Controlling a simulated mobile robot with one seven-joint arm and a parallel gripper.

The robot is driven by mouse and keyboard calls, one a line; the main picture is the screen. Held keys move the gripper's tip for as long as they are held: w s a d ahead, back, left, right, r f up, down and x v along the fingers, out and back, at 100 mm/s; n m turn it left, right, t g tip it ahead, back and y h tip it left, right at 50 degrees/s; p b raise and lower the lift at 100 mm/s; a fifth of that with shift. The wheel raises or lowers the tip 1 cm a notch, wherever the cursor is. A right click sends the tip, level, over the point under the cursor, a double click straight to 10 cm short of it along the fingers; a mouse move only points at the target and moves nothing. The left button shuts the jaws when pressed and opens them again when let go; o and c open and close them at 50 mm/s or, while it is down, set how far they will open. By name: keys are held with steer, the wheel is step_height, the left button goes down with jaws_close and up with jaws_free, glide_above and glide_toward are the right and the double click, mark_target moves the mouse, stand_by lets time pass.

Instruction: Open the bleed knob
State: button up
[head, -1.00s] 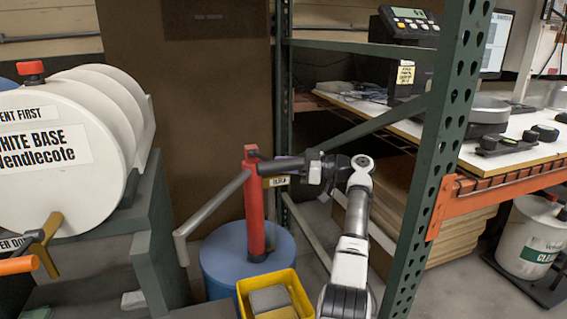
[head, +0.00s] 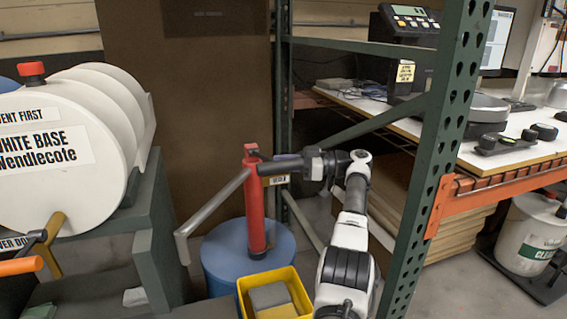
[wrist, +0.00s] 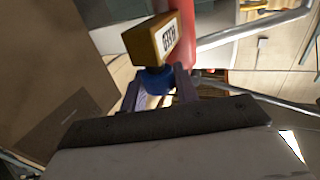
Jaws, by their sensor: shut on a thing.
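A red upright pump (head: 256,215) stands on a blue drum, with a long grey handle (head: 212,205) reaching down to the left. A small yellow label tag (head: 276,180) sits at the right of the pump's upper part; in the wrist view the tag (wrist: 155,38) is close, in front of the red body. Just below it there, the blue bleed knob (wrist: 156,80) is between my fingers. My gripper (wrist: 160,88) is shut on the knob. In the head view my gripper (head: 290,166) reaches the pump from the right, and the knob cannot be made out.
The blue drum (head: 225,255) is under the pump, with a yellow bin (head: 290,276) in front. A green rack post (head: 440,150) stands close to the right of my arm. White base drums (head: 45,150) lie at the left. A brown panel (head: 190,120) is behind.

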steer(key=shift+a+f, duration=0.1)
steer(key=shift+f, duration=0.05)
steer(key=o, duration=0.9)
steer(key=shift+r, duration=0.45)
steer(key=shift+r+p, duration=7)
steer(key=shift+r, duration=2.65)
